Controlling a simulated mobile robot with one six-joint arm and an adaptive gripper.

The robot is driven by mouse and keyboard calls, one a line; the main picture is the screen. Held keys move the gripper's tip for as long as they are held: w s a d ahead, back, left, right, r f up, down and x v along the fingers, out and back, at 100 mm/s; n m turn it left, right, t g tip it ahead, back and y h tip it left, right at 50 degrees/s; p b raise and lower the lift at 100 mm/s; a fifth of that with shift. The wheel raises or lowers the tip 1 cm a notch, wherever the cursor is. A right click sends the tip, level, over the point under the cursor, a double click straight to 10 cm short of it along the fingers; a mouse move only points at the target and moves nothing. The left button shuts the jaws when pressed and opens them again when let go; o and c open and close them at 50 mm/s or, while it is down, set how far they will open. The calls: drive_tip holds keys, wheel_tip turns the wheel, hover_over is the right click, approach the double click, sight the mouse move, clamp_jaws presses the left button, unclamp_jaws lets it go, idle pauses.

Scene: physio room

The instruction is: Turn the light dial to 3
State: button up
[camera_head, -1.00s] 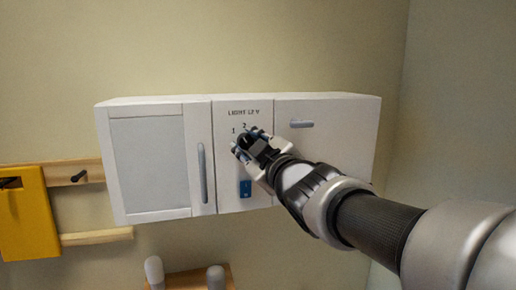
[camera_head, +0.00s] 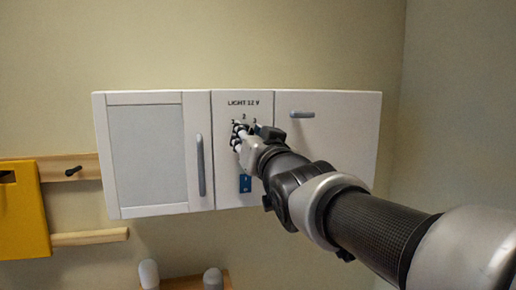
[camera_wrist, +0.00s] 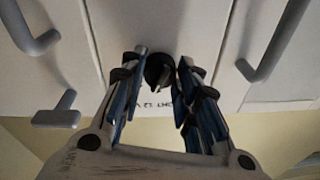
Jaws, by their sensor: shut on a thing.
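The light dial is a small dark round knob on the narrow middle panel (camera_head: 229,177) of a white wall cabinet. In the head view my gripper (camera_head: 239,134) covers it, just below the numbers 1, 2 and 3 and the "LIGHT 12 V" label (camera_head: 243,103). In the wrist view, which is upside down, the dial (camera_wrist: 160,70) sits between my two fingers, and my gripper (camera_wrist: 162,78) is shut on it. I cannot tell which number the dial points to.
The left cabinet door has a vertical grey handle (camera_head: 200,165), close left of my gripper. The right door has a short horizontal handle (camera_head: 302,114). A yellow item (camera_head: 22,212) hangs on a wooden rail at left.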

drive_tip(key=shift+a+m+h+b, duration=0.1)
drive_tip(key=shift+m+h+b, duration=0.4)
drive_tip(key=shift+m+b, duration=1.65)
drive_tip(key=shift+m+p, duration=0.35)
drive_tip(key=shift+m, duration=0.1)
drive_tip(key=o, duration=1.1)
drive_tip(key=shift+s, duration=0.1)
drive_tip(key=v, duration=1.2)
drive_tip(key=shift+f, duration=0.2)
